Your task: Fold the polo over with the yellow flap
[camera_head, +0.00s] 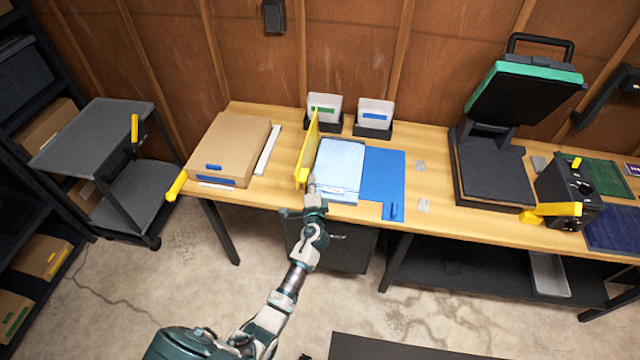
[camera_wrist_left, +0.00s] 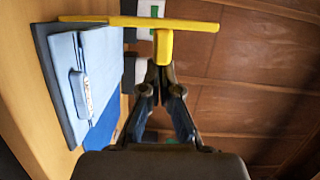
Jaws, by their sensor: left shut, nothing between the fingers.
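The yellow flap (camera_head: 309,150) stands raised, nearly upright, at the left side of the folding board. In the left wrist view the flap (camera_wrist_left: 110,20) shows edge-on, with a yellow tab (camera_wrist_left: 164,48) sticking out from it. The light blue polo (camera_head: 341,163) lies folded into a rectangle on the board, right of the flap; it also shows in the left wrist view (camera_wrist_left: 97,62). The board's blue panel (camera_head: 386,175) lies flat right of the polo. My left gripper (camera_head: 312,184) is shut and empty, its fingertips close to the yellow tab; whether they touch is unclear. My right gripper is out of view.
A cardboard box (camera_head: 232,145) sits on the wooden table (camera_head: 433,150) left of the flap. Two card holders (camera_head: 373,130) stand behind the board. A heat press (camera_head: 492,170) with its lid raised stands right. A grey cart (camera_head: 95,135) is left of the table.

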